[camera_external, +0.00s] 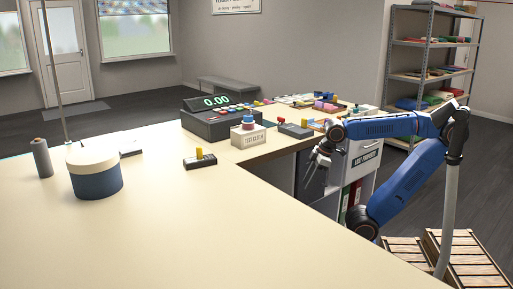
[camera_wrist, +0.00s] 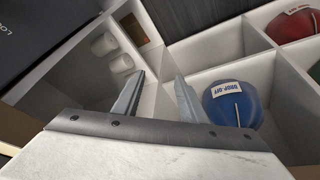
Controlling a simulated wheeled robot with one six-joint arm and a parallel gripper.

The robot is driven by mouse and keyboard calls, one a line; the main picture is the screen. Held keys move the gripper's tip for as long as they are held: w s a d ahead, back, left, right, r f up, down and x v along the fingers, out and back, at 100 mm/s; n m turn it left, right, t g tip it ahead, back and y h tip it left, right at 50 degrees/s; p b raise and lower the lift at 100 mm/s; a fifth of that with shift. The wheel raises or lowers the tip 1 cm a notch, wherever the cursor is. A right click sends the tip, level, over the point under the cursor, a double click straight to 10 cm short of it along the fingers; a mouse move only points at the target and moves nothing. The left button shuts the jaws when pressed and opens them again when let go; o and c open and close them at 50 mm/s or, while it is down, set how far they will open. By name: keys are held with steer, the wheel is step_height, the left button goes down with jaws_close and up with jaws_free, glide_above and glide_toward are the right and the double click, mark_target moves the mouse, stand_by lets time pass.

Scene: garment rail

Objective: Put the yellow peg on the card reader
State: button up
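A small yellow peg (camera_external: 199,152) stands upright on a dark handheld device that looks like the card reader (camera_external: 203,162), on the counter left of centre in the external view. The two appear to touch. My gripper (camera_external: 315,176) hangs beyond the counter's right edge, well to the right of the peg, pointing down. In the wrist view its two fingers (camera_wrist: 161,78) are apart with nothing between them. The peg and card reader are not in the wrist view.
A cash register (camera_external: 212,122), a white labelled box (camera_external: 249,138) and another dark device (camera_external: 295,131) stand on the counter (camera_external: 150,225). A blue drum (camera_external: 95,180) is at left. Below my gripper are white compartments with a blue drop-off bag (camera_wrist: 230,104). The near counter is clear.

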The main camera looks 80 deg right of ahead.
steer(key=s+f+m, duration=0.1)
steer(key=s+f, duration=0.3)
steer(key=f, duration=0.2)
steer(key=shift+s+d+m, duration=0.15)
steer(key=shift+d+m, duration=0.05)
steer(key=shift+m, duration=0.1)
stand_by(0.8)
